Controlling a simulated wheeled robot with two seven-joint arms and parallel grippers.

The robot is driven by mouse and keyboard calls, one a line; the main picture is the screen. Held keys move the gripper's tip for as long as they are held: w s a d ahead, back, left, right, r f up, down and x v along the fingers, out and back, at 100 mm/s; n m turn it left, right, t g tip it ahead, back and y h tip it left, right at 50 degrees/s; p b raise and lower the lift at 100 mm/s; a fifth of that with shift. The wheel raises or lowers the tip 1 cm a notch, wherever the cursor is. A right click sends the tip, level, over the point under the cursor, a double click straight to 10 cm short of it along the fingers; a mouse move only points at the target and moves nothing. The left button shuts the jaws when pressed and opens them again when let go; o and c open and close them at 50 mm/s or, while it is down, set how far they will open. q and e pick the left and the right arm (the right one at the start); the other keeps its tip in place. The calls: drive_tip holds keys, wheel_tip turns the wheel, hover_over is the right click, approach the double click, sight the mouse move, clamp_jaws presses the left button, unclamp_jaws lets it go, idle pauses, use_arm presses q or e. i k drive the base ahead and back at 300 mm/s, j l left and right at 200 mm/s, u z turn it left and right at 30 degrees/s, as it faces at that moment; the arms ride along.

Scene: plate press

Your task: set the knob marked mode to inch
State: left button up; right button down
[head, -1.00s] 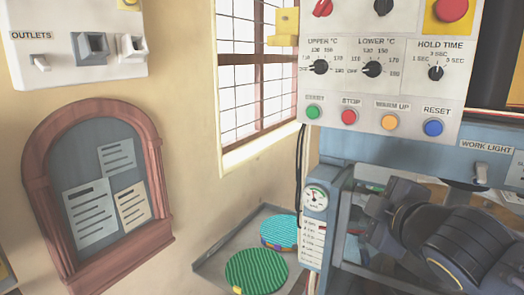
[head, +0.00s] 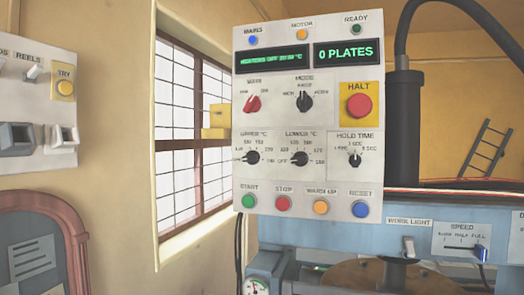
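The knob marked MODE (head: 304,102) is a black pointer knob in the upper middle of the white control panel (head: 262,213) in the head view. Small labels stand at its left, top and right; the left one seems to read INCH, and the others are too small to read surely. Its pointer appears to stand about upright, toward the top label. A red knob (head: 253,104) sits to its left and the red HALT button (head: 359,104) on a yellow plate to its right. Neither of my grippers is in view.
Below are the two temperature knobs, the HOLD TIME knob (head: 355,160) and a row of coloured buttons. A display (head: 273,57) shows heaters off. A dark vertical post (head: 403,130) and hose stand right of the panel. A barred window (head: 190,130) is at left.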

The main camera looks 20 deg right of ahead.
sight(303, 103)
drive_tip(key=k+z, duration=0.1)
drive_tip(key=z, duration=0.2)
drive_tip(key=k+l+z, duration=0.1)
drive_tip(key=z, duration=0.25)
drive_tip(key=i+j+z, duration=0.1)
drive_tip(key=k+l+u, duration=0.1)
